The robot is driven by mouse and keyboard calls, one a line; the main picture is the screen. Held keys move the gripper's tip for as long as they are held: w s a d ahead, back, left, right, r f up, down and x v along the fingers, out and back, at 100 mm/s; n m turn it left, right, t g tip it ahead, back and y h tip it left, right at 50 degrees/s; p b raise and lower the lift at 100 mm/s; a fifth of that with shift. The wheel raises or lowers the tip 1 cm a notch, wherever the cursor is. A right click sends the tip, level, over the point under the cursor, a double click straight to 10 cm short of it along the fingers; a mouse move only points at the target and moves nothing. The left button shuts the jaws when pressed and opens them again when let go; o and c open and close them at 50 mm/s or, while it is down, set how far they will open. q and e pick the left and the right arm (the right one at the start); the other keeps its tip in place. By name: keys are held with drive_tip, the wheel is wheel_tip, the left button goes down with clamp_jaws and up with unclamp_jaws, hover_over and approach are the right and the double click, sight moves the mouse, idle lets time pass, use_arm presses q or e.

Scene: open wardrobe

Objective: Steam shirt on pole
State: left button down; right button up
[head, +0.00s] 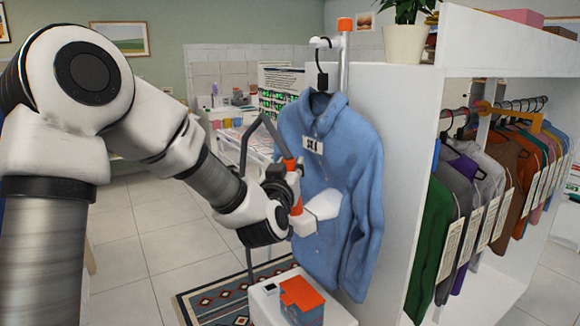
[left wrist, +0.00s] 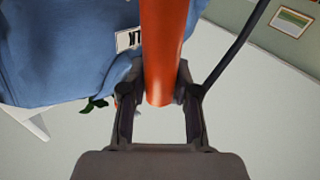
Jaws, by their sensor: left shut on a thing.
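A blue long-sleeved shirt (head: 345,150) with a small white tag hangs upright from a dark hanger (head: 321,80). The hanger hangs from a white hook on a pole (head: 345,65) with an orange top. My left gripper (head: 292,188) is in front of the shirt's left side and is shut on the orange handle of the steamer. The steamer's white head (head: 323,205) is over the lower front of the shirt; I cannot tell if it touches. In the left wrist view the orange handle (left wrist: 165,50) lies between the fingers, with the shirt (left wrist: 60,50) beside it.
A white wardrobe (head: 400,110) stands close behind the shirt, with several garments (head: 500,170) on its rail and a potted plant (head: 404,40) on top. A white unit with a blue-and-orange box (head: 301,298) is below. A patterned rug (head: 215,300) lies on the tiled floor.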

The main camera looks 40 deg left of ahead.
use_arm(q)
drive_tip(key=shift+f+b, duration=1.15)
drive_tip(key=shift+f, duration=0.3)
drive_tip(key=shift+w+a+r, duration=0.15)
drive_tip(key=shift+a, duration=0.25)
drive_tip(key=w+a+p, duration=0.1)
drive_tip(key=w+a, duration=0.3)
drive_tip(key=a, duration=0.6)
drive_tip(key=shift+w+a+p, duration=0.15)
drive_tip(key=shift+a+p, duration=0.05)
drive_tip(key=shift+p, duration=0.2)
idle(0.4)
idle(0.6)
drive_tip(key=s+a+p, duration=0.2)
drive_tip(key=s, duration=0.4)
drive_tip(key=shift+s+a, duration=0.3)
drive_tip(key=shift+a, duration=0.05)
drive_tip(key=shift+w+d, duration=0.1)
